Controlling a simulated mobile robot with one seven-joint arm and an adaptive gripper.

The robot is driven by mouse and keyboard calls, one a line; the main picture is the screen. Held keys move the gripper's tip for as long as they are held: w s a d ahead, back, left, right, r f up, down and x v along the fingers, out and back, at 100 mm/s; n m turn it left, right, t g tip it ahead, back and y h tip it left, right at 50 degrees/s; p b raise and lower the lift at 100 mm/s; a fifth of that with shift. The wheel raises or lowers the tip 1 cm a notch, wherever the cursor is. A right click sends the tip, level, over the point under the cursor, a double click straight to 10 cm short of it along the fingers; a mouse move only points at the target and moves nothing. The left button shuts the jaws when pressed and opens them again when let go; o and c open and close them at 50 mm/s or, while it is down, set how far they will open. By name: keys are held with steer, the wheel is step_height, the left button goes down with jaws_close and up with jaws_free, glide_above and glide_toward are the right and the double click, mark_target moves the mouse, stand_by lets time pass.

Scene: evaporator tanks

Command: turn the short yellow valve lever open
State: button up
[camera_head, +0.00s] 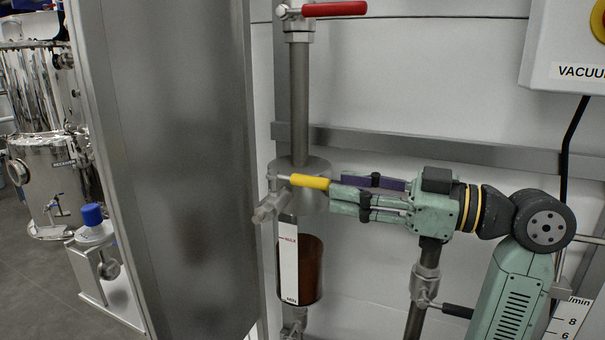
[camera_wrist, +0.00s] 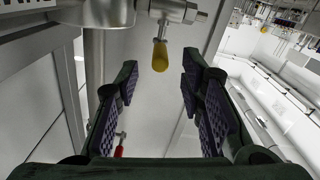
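The short yellow valve lever (camera_head: 310,182) points right from a metal valve (camera_head: 270,206) beside the grey cylinder. It also shows in the wrist view (camera_wrist: 160,55), its rounded end towards me, with the valve body (camera_wrist: 172,10) at the top. My gripper (camera_head: 340,188) comes from the right, in line with the lever. In the wrist view my gripper (camera_wrist: 160,70) is open and empty. The lever's end lies at or just beyond the fingertips, between the two fingers sideways, with room on both sides. No contact shows.
A red-handled valve (camera_head: 335,9) sits above on the vertical pipe. A wide steel post (camera_head: 170,170) stands left of the valve. A brown sight glass (camera_head: 312,270) is below. A black-handled valve (camera_head: 455,310) is under my gripper. A vacuum box (camera_head: 560,45) hangs upper right.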

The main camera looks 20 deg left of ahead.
mark_target(296, 181)
steer(key=a+p, duration=0.2)
steer(key=a, duration=0.7)
steer(key=shift+w, duration=0.15)
steer(key=shift+c, duration=0.2)
jaws_close()
stand_by(0.4)
